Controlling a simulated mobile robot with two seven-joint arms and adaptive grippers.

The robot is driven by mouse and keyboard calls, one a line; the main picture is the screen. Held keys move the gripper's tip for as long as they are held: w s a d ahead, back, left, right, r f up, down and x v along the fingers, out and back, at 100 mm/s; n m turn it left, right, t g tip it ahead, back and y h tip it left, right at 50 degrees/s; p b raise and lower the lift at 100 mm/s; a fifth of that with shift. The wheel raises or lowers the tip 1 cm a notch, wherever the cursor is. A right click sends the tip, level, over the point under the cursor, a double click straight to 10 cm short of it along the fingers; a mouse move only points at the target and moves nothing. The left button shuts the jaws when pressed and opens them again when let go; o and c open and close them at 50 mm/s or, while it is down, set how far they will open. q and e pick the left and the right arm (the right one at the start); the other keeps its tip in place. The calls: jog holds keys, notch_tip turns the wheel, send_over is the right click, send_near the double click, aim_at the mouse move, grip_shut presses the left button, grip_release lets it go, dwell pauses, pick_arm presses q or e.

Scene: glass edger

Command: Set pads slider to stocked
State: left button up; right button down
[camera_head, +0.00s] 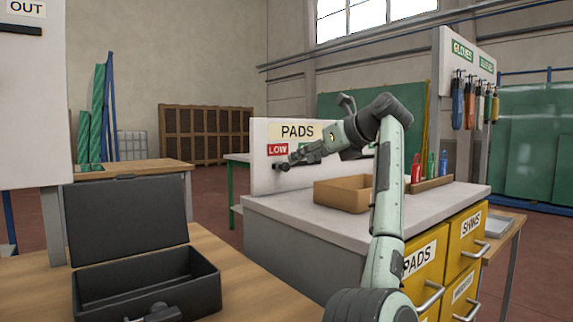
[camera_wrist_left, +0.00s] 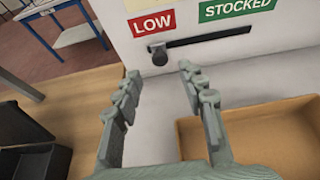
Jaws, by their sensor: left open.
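The pads slider is a dark knob (camera_wrist_left: 158,56) at the left end of a black horizontal slot (camera_wrist_left: 210,38) in a white panel. The knob sits under the red LOW label (camera_wrist_left: 152,23); the green STOCKED label (camera_wrist_left: 237,9) is over the right part of the slot. In the head view the knob (camera_head: 281,167) shows low on the PADS panel (camera_head: 262,135). My left gripper (camera_wrist_left: 160,72) is open, with its fingers pointing at the panel and the knob between and just beyond the tips. In the head view the left gripper (camera_head: 297,155) hides part of the slot. My right gripper is not seen.
An open cardboard box (camera_head: 342,194) stands on the white counter (camera_head: 300,222) close to my left arm. Red, blue and green items (camera_head: 430,168) stand farther right. An open black case (camera_head: 140,285) lies on the wooden table (camera_head: 245,295) at front left.

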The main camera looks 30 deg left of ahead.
aim_at(287, 166)
pick_arm(q)
jog(key=x, duration=0.5)
jog(key=shift+a+f+p, duration=0.1)
jog(key=shift+a+p, duration=0.1)
jog(key=shift+p, duration=0.1)
jog(key=shift+w+a+f, duration=0.1)
jog(key=shift+w+a, duration=0.05)
jog(key=shift+a, duration=0.1)
jog(key=shift+a+f, duration=0.1)
jog(key=shift+a, duration=0.05)
grip_shut()
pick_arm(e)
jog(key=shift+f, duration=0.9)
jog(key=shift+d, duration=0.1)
